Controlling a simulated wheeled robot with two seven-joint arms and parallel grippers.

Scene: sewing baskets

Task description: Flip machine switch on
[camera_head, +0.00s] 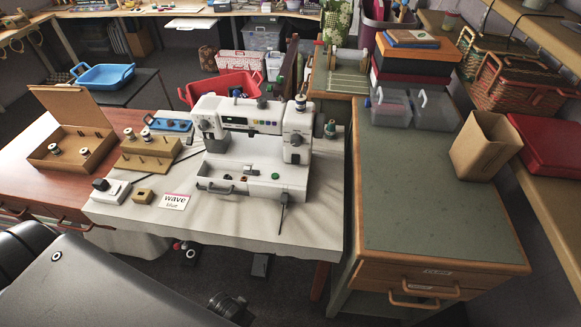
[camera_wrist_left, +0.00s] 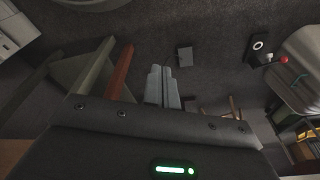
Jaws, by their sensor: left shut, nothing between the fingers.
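A white sewing machine (camera_head: 250,150) stands on a cloth-covered table (camera_head: 300,225) in the head view. A small white box with a black knob (camera_head: 112,189) sits at the left of the cloth. I cannot tell whether it is the switch, or whether any switch is on or off. My left gripper (camera_wrist_left: 164,72) shows in the left wrist view with its grey fingers together and empty, above the dark floor and apart from the machine. My right gripper is not in view.
A grey pedal-like block (camera_wrist_left: 185,56) lies on the floor. The green-topped cabinet (camera_head: 420,190) has free room.

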